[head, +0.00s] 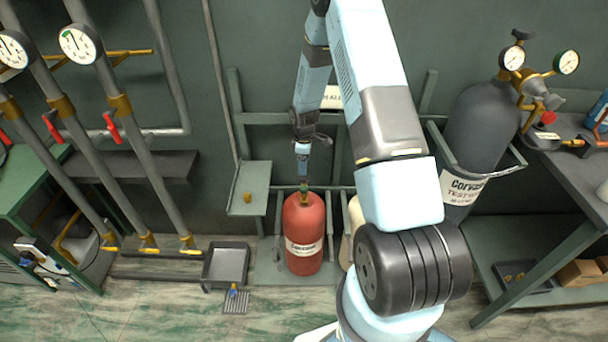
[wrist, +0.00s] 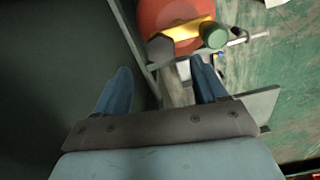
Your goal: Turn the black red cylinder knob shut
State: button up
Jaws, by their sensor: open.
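The red cylinder (head: 304,252) stands upright on the floor rack, with a white label on its front. Its brass valve (wrist: 190,32) carries a dark grey-black knob (wrist: 173,50) on one side and a green round part (wrist: 214,35) on the other. In the head view the valve top is small and the black knob cannot be made out. My gripper (head: 303,172) points down just above the valve. In the wrist view my gripper (wrist: 162,80) is open, its blue fingers apart and empty. The knob is beyond the fingertips, and I see no contact.
A green shelf (head: 240,205) with a small yellow piece is left of the red cylinder. A pale cylinder (head: 353,222) stands to its right, partly hidden by my arm. A grey tray (head: 226,265) is at lower left. A large grey cylinder (head: 482,130) stands at right.

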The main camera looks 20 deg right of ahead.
aim_at(304, 179)
jog(key=shift+f, duration=3.05)
jog(key=c, duration=1.1)
